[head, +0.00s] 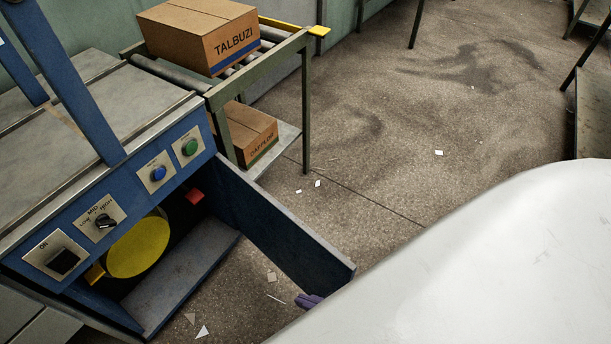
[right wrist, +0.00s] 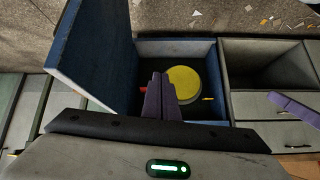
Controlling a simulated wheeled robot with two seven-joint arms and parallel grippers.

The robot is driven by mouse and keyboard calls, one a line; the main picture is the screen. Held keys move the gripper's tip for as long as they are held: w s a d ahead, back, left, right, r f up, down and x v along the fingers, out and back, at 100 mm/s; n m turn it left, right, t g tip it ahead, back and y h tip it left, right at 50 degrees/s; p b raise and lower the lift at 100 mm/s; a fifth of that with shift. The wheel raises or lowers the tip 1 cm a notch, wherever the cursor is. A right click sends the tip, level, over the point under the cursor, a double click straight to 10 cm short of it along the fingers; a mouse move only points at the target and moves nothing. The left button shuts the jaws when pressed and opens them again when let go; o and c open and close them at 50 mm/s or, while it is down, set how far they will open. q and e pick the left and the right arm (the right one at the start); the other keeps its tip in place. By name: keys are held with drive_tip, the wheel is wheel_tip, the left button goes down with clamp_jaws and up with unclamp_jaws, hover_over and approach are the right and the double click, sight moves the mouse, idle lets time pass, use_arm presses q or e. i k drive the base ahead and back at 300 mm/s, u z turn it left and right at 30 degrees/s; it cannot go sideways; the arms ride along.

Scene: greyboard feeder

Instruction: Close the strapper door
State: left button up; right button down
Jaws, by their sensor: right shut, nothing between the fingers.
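The blue strapper (head: 215,133) stands at the left in the head view. Its door (head: 283,222) is a blue panel standing wide open, swung out from the right side of the opening. A yellow disc (head: 138,247) and a red part show inside. In the right wrist view the door (right wrist: 95,48) rises at the left and the yellow disc (right wrist: 185,84) is ahead. My right gripper (head: 308,300) is shut and empty near the door's free end, mostly hidden by my white arm. Its purple fingers (right wrist: 160,90) appear before the opening; contact is unclear. A purple piece at right resembles my left gripper's finger (right wrist: 295,108).
A roller conveyor (head: 262,70) beyond the strapper carries a cardboard box (head: 195,38). Another box (head: 250,135) sits on its lower shelf. Paper scraps lie on the floor, which is open beyond the door. My white arm covers the lower right of the head view.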

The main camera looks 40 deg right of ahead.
sight(307, 258)
drive_tip(key=z, duration=3.1)
drive_tip(key=i, duration=2.4)
drive_tip(key=u, duration=4.15)
drive_tip(key=k, duration=0.95)
drive_tip(key=u, duration=0.25)
drive_tip(key=i, duration=1.3)
drive_tip(key=z, duration=0.1)
